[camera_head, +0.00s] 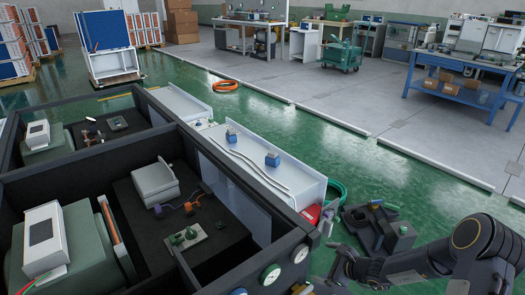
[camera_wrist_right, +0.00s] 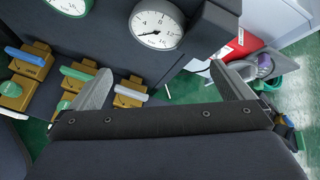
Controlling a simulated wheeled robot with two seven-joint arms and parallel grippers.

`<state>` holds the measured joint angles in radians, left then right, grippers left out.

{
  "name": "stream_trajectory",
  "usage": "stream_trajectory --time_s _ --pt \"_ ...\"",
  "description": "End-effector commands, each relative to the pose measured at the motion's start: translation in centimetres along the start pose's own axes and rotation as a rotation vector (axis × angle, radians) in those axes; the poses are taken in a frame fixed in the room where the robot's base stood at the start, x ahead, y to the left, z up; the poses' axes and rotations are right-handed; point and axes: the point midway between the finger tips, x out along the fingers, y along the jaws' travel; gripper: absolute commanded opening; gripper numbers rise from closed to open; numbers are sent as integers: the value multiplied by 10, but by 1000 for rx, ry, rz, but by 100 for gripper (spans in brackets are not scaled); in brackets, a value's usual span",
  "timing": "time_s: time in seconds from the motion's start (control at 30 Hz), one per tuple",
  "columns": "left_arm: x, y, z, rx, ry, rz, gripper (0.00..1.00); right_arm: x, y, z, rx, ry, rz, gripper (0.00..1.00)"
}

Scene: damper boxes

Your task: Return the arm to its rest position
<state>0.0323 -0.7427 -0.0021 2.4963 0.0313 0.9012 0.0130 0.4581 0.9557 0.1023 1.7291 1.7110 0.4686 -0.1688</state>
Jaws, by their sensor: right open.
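My right arm (camera_head: 425,262) comes in from the lower right, beside the dark damper box (camera_head: 305,222). My right gripper (camera_head: 343,262) is near the box's right corner, and its jaws look empty. In the right wrist view its two fingers (camera_wrist_right: 163,80) are spread apart with nothing between them. Beyond them are a round white gauge (camera_wrist_right: 157,24) and brass valves with a blue handle (camera_wrist_right: 27,56), a green handle (camera_wrist_right: 78,73) and a white handle (camera_wrist_right: 130,89). I cannot tell whether the fingers touch the box. My left gripper is not in view.
A white ledge (camera_head: 262,158) runs along the box's far side. A red item (camera_head: 312,214) and a green hose (camera_head: 336,190) lie near its end. A dark grey unit (camera_head: 398,236) stands on the floor close to my right arm.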

Motion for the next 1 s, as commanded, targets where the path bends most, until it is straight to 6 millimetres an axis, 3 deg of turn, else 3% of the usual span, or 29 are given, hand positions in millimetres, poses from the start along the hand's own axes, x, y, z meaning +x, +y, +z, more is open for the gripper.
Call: stream_trajectory --time_s 0.03,0.23,0.4,0.5,0.73,1.0 --pt "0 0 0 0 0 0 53 -20 -11 27 -101 -28 0 100" --pt "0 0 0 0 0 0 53 -93 -15 111 -470 -111 37 100" --pt "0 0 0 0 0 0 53 -156 7 164 -772 -148 85 100" --pt "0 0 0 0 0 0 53 -192 27 185 -942 -154 119 100" --pt "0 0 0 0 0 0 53 -266 83 204 -1312 -113 207 100" --pt "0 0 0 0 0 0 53 -327 141 185 -1646 11 308 100"
